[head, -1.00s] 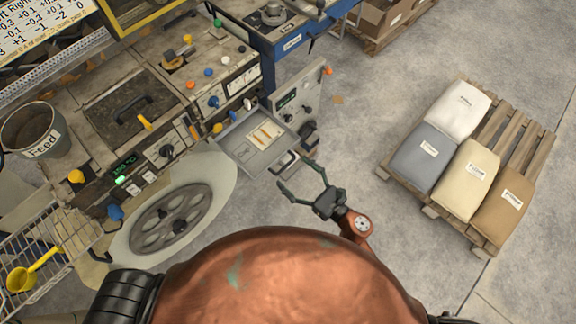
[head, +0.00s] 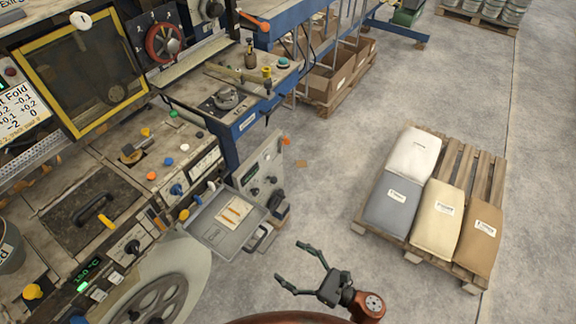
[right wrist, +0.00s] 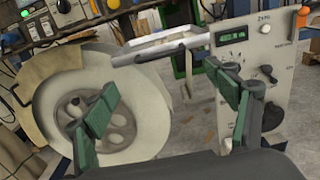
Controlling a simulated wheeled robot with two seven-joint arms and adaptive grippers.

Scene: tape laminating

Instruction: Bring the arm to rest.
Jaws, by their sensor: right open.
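My right gripper (head: 300,272) is open and empty in the head view, over the bare floor to the right of the machine. Its two green fingers are spread apart and point toward the machine. The right wrist view shows the same open fingers (right wrist: 170,112), with nothing between them. Behind them stand a large pale wheel (right wrist: 118,98) and a grey panel (right wrist: 257,75) with a small green display. My left gripper is out of the head view.
A grey tray (head: 212,235) with a striped card juts from the machine, left of my right gripper. A control box (head: 262,172) stands beside it. A pallet (head: 478,160) with several sacks is at the right.

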